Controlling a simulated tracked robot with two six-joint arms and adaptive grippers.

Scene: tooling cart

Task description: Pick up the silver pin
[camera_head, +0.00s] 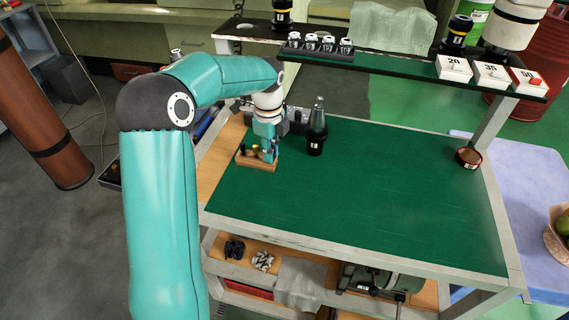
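A small wooden block (256,165) with several small upright pieces stands at the left end of the green cart top (390,195). One piece in it looks brass-coloured (256,149). I cannot make out a silver pin for certain; the pieces are tiny and partly covered by my gripper. My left gripper (269,153) points down at the right part of the block, very close to its pieces. Its fingers are too small to show whether they are open, shut or holding something. My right gripper is not in view.
A black tool holder with a grey cone (317,125) stands right of the block. Grey items (297,122) sit behind. A small brown-topped pot (468,157) is at the right edge. A raised shelf (400,66) runs along the back. The middle of the green top is clear.

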